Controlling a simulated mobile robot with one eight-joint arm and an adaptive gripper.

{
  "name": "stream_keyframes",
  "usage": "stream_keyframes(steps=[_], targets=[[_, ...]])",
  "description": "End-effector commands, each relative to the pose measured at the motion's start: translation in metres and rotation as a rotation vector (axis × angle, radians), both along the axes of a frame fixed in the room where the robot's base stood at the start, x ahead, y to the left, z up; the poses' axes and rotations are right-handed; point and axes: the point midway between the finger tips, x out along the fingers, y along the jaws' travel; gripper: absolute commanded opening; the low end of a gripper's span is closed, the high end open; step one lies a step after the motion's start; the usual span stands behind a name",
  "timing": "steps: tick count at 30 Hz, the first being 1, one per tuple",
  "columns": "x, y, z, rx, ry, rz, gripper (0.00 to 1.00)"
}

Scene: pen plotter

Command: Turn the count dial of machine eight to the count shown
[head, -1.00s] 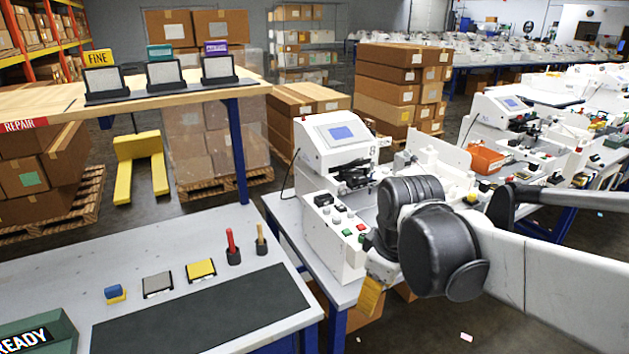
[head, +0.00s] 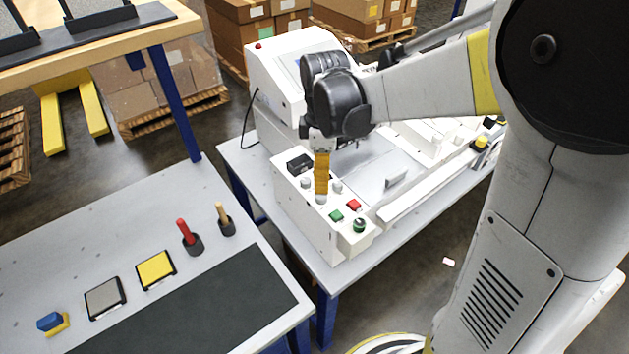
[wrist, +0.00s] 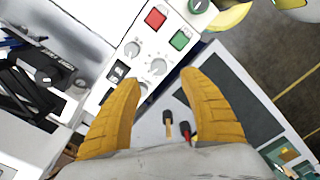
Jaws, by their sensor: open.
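The white machine (head: 283,68) stands on a grey table, with its control panel on the near side. The panel carries small grey dials (head: 336,187); two show clearly in the wrist view, one dial (wrist: 132,48) beside another dial (wrist: 157,67). I cannot read which is the count dial or its setting. A small black display (head: 299,163) sits by them. My gripper (head: 321,192) points down over the panel. In the wrist view my gripper (wrist: 158,82) is open, its yellow fingers spread either side of the dial area, with nothing between them. My arm hides part of the machine's front.
A red button (wrist: 156,18), a green button (wrist: 180,39) and a round green knob (head: 359,225) lie close to the dials. A grey bench (head: 130,235) on the left holds a red-handled tool (head: 187,236), a wooden-handled tool (head: 224,218) and a yellow pad (head: 155,270). A floor gap separates the tables.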

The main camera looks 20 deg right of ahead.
Motion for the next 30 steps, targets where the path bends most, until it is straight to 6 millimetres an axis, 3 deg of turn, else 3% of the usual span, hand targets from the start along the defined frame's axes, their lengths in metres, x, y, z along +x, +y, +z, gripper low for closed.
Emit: stream_keyframes(steps=[3,9,15,23,28,30], targets=[[0.001,0.000,-0.029,0.000,-0.001,0.000,0.51],[0.001,0.000,-0.063,0.000,-0.001,-0.001,0.51],[0.000,0.000,-0.076,0.000,-0.001,-0.001,0.51],[0.000,0.000,-0.076,0.000,-0.001,-0.001,0.51],[0.000,0.000,-0.076,0.000,-0.001,-0.001,0.03],[0.000,0.000,-0.076,0.000,-0.001,-0.001,0.00]])
